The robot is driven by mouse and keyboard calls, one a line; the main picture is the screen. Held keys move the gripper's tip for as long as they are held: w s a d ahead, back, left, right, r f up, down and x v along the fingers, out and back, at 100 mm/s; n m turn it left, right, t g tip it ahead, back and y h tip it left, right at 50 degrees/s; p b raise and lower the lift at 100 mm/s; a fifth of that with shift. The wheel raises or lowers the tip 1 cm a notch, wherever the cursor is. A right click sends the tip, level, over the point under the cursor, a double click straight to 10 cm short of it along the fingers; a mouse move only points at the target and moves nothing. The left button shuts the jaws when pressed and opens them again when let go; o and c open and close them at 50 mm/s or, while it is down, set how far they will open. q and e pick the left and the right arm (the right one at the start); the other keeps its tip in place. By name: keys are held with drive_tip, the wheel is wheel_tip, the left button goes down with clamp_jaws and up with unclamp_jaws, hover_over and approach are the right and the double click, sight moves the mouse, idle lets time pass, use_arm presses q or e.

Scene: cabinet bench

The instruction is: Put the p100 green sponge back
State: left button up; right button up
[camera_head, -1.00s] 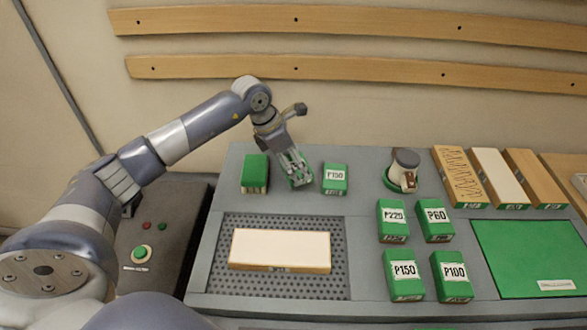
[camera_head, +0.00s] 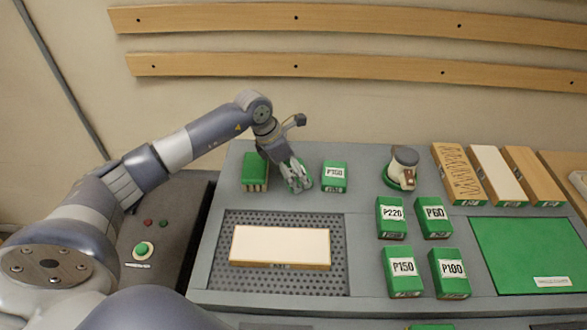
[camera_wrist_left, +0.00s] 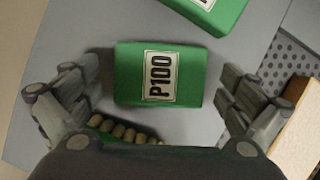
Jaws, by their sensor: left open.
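The green sponge marked P100 (camera_wrist_left: 160,75) lies flat on the bench between the fingers of my left gripper (camera_wrist_left: 155,95) in the left wrist view. The fingers are spread on either side of it, with a gap on both sides. In the head view my left gripper (camera_head: 298,181) points down near the back of the bench and mostly hides this sponge. Another green block marked P100 (camera_head: 451,273) stands at the front of the group on the right. My right gripper is not in view.
A green block with beige knobs (camera_head: 255,170) stands close left of the gripper, and a labelled green block (camera_head: 334,176) close right. A pale board (camera_head: 280,245) lies on the perforated plate (camera_head: 338,285). A green mat (camera_head: 530,250) is at right.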

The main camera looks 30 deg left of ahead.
use_arm(q)
drive_tip(key=shift+r, duration=0.15)
drive_tip(key=shift+a+r, duration=0.1)
drive_tip(key=shift+r, duration=0.15)
drive_tip(key=b+v, duration=0.1)
drive_tip(key=v, duration=1)
drive_tip(key=shift+s+r+b, duration=0.15)
drive_tip(key=shift+r+b, duration=0.1)
drive_tip(key=shift+b, duration=0.1)
drive_tip(key=shift+f, duration=0.1)
